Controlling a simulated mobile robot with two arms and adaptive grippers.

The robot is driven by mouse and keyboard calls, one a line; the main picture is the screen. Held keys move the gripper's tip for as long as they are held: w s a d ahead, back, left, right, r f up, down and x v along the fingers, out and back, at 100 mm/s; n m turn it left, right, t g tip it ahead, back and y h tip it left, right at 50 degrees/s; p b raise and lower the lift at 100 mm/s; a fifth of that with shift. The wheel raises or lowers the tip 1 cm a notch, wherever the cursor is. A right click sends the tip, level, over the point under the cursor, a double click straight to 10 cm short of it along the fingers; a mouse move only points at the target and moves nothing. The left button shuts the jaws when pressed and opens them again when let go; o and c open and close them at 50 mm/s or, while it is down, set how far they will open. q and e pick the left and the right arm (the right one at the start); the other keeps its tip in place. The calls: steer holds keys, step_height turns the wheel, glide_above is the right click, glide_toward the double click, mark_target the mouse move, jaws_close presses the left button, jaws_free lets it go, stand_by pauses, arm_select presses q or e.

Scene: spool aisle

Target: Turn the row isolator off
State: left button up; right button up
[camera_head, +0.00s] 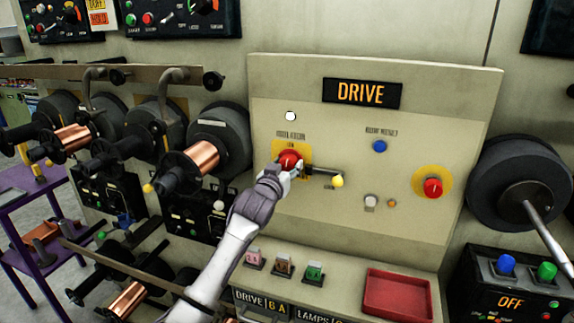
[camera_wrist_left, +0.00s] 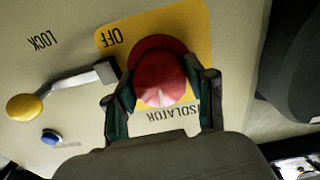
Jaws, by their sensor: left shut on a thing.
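The row isolator is a red round knob (camera_head: 288,159) on a yellow plate (camera_head: 306,174) at the left of the beige DRIVE panel. My left gripper (camera_head: 291,170) is at the knob, its arm rising from below. In the left wrist view the red knob (camera_wrist_left: 160,80) sits between the two fingers of the gripper (camera_wrist_left: 162,92), which is shut on it. A white mark shows on the knob's face. The word OFF is on the yellow plate (camera_wrist_left: 205,30). My right gripper is not in view.
A lever with a yellow ball (camera_head: 337,181) sticks out just right of the knob; LOCK is printed near it in the left wrist view. A blue button (camera_head: 380,146) and another red knob (camera_head: 433,187) are further right. Copper spools (camera_head: 202,157) project at left. A red tray (camera_head: 398,294) lies below.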

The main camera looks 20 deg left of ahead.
arm_select(q)
steer(key=m+p, duration=0.1)
steer(key=m, duration=0.2)
steer(key=shift+r+m, duration=0.1)
steer(key=shift+m, duration=0.2)
steer(key=m+p, duration=0.1)
steer(key=m, duration=0.3)
steer(key=shift+m, duration=0.3)
steer(key=m+p, duration=0.1)
steer(key=m, duration=0.3)
steer(key=shift+p, duration=0.3)
steer(key=shift+m+p, duration=0.45)
steer(key=shift+m, duration=1.65)
steer(key=shift+f, duration=0.2)
steer(key=o, duration=1.2)
steer(key=shift+c, duration=0.2)
